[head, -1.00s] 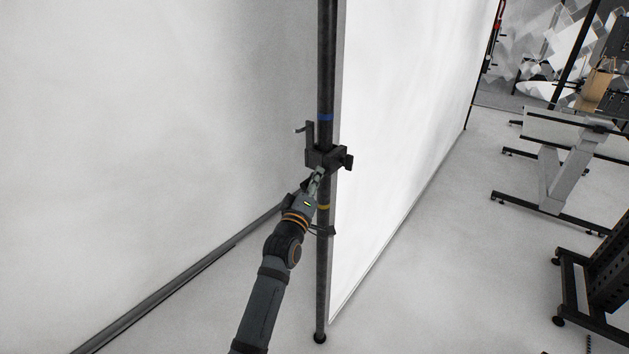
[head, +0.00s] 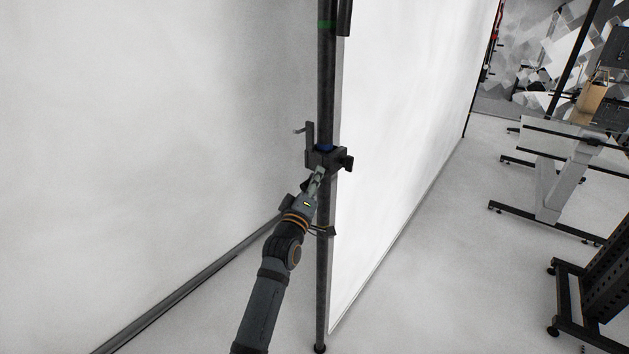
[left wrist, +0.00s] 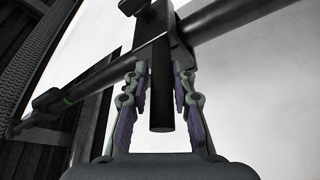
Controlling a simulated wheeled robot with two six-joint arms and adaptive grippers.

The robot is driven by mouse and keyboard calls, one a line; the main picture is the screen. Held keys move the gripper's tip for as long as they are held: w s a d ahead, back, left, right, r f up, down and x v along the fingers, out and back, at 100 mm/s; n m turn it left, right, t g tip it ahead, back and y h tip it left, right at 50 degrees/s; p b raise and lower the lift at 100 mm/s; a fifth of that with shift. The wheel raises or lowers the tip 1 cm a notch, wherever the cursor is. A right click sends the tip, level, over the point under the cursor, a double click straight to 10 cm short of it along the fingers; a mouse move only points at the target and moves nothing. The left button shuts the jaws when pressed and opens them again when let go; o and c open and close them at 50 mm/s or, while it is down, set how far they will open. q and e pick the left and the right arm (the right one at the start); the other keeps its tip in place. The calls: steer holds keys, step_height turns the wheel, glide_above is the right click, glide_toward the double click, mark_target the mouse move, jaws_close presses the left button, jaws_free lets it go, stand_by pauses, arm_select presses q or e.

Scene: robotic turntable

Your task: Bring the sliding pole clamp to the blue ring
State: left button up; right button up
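The black pole clamp (head: 331,160) sits around the dark upright pole (head: 325,80), with a short arm sticking up at its left and a knob at its right. The blue ring (head: 324,147) shows right at the clamp's top edge, partly hidden by it. My left gripper (head: 319,176) reaches the clamp from below. In the left wrist view, the fingers of my left gripper (left wrist: 160,75) close from both sides on the clamp's black handle (left wrist: 162,105). My right gripper is not in view.
A green ring (head: 326,24) marks the pole higher up. A bright white panel (head: 400,130) stands just right of the pole, and a pale wall (head: 150,120) is to the left. A table frame (head: 555,180) and a dark stand (head: 590,290) are at the right.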

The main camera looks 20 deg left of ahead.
arm_select(q)
steer(key=o, duration=0.3)
steer(key=shift+s+f, duration=0.1)
steer(key=shift+f, duration=0.05)
steer(key=v, duration=1.1)
steer(key=shift+s, duration=0.45)
